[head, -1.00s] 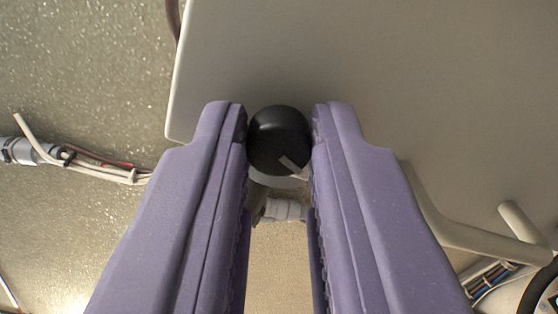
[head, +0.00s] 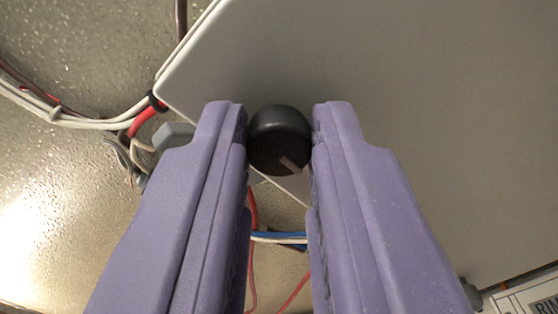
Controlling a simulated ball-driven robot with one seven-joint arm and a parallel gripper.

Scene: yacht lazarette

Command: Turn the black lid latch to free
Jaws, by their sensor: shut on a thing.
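The black lid latch (head: 279,139) is a round knob with a light pointer mark on its face, at the centre of the head view. The mark points toward the lower right of the picture. The latch sits at the edge of a grey lid (head: 400,80). My gripper (head: 279,142) has purple fingers, one on each side of the latch, and is shut on it. The fingers hide part of the lid's lower edge.
Red and white cables (head: 75,121) run along the left to the lid's corner, near a grey fitting (head: 172,137). Blue, white and red wires (head: 278,237) show between the fingers. A white labelled box (head: 530,294) is at the lower right.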

